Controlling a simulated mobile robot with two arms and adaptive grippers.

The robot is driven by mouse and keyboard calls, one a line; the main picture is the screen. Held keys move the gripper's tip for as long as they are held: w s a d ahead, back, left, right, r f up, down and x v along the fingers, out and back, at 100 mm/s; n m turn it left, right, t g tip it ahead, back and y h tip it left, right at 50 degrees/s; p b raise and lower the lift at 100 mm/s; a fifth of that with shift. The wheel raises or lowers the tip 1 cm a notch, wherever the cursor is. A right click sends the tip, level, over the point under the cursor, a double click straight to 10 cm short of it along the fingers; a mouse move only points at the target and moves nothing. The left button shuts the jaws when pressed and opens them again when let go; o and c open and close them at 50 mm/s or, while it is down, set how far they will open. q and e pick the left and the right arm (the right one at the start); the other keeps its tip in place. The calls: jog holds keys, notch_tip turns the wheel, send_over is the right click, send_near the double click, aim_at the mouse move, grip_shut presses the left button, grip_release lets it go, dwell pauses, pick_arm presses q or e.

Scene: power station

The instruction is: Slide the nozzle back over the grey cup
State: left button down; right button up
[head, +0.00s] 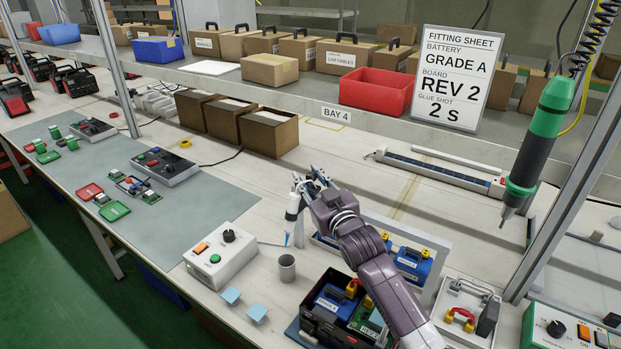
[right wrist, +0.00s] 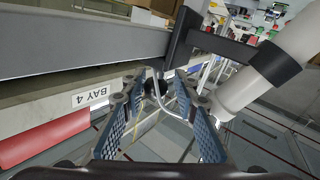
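The white glue nozzle (head: 292,207) with a blue tip hangs upright in the head view. The small grey cup (head: 286,268) stands on the bench; the tip is above and slightly behind it in the picture. My right gripper (head: 308,182) is at the top of the nozzle. In the right wrist view its blue-padded fingers (right wrist: 160,118) are apart, with a thin bent grey rod showing between them. A white cylinder, probably the nozzle body (right wrist: 268,78), is beside the right finger. Contact cannot be told. My left gripper is not in view.
A white control box (head: 220,256) stands left of the cup, with two light-blue pads (head: 243,304) in front. A black crate (head: 322,318) with parts and a blue battery tray (head: 411,262) are close on the right. Bench behind the nozzle is mostly clear. A green screwdriver (head: 541,140) hangs at right.

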jog(key=shift+s+d+f, duration=0.1)
jog(key=shift+s+d, duration=0.15)
jog(key=shift+s, duration=0.2)
jog(key=v, duration=1.1)
jog(key=shift+a, duration=0.1)
